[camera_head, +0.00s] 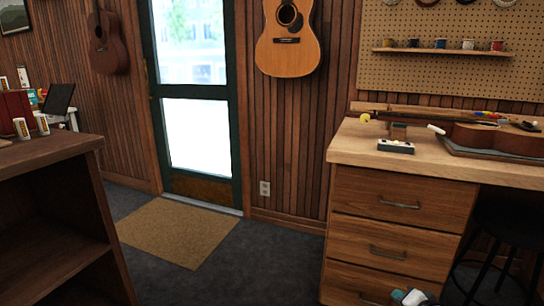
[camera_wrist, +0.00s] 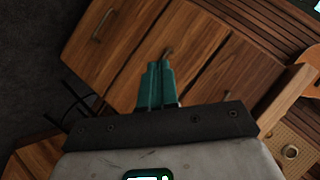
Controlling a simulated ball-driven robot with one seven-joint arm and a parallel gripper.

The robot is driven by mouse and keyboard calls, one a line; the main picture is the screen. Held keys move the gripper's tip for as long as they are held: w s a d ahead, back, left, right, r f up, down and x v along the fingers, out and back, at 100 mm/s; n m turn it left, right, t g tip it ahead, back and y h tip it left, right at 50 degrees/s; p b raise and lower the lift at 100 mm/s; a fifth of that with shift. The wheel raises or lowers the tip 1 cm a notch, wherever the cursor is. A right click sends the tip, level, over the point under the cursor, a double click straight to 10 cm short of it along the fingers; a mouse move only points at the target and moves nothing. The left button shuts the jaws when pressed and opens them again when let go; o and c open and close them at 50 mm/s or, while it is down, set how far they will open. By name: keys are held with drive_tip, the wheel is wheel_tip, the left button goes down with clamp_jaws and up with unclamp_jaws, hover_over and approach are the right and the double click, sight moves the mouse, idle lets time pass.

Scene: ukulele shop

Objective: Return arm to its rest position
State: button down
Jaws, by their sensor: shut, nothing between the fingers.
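My gripper (camera_wrist: 158,66) shows in the wrist view, its two teal fingers pressed together with nothing between them. Beyond the fingers is the wooden drawer front of the workbench, seen tilted. The gripper touches nothing that I can see. In the head view a small white and teal piece, which looks like part of my arm, shows at the bottom edge in front of the lowest drawer. The rest of the arm is out of that view.
The workbench (camera_head: 355,146) with drawers (camera_head: 400,204) stands at right, a guitar body (camera_head: 498,140) and small tools on top. A dark stool (camera_head: 505,225) is under it. A wooden counter (camera_head: 45,150) stands at left. Carpet and a doormat (camera_head: 178,232) lie clear between them.

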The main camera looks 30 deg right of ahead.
drive_tip(key=s+a+f+n+g+y, duration=0.2)
drive_tip(key=s+a+f+n, duration=0.15)
drive_tip(key=a, duration=0.45)
drive_tip(key=s+a+f+n+g+y, duration=0.1)
drive_tip(key=s+a+f+n+g, duration=0.2)
drive_tip(key=a, duration=0.6)
drive_tip(key=s+a+n+g+y, duration=0.1)
drive_tip(key=s+a+n+g, duration=0.55)
drive_tip(key=s+a, duration=0.75)
wheel_tip(320, 180, up, 21)
drive_tip(key=s+d+n+t+p, duration=0.1)
drive_tip(key=s+d+p, duration=0.1)
drive_tip(key=p, duration=1.9)
drive_tip(key=shift+s+n, duration=0.4)
drive_tip(key=shift+t, duration=0.25)
